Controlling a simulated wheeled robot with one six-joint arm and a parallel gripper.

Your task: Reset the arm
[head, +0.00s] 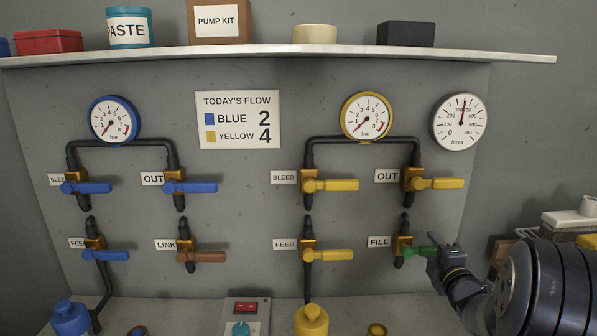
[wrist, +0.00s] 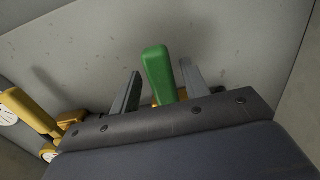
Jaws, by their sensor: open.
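My gripper (head: 436,256) is at the lower right of the panel in the head view, at the tip of the green lever (head: 418,251) of the FILL valve (head: 402,247). In the wrist view the green lever (wrist: 159,73) stands between the two open fingers of my gripper (wrist: 158,88). A gap shows on both sides of the lever, so the fingers are not closed on it. The green lever lies about level, pointing right. The lower part of the lever is hidden behind my gripper in the wrist view.
The yellow OUT lever (head: 440,183) is above my gripper. The yellow FEED lever (head: 330,255) and brown LINK lever (head: 205,257) are to its left. A shelf (head: 270,51) runs along the top. A control box (head: 245,316) stands below. Boxes (head: 570,222) are at the right.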

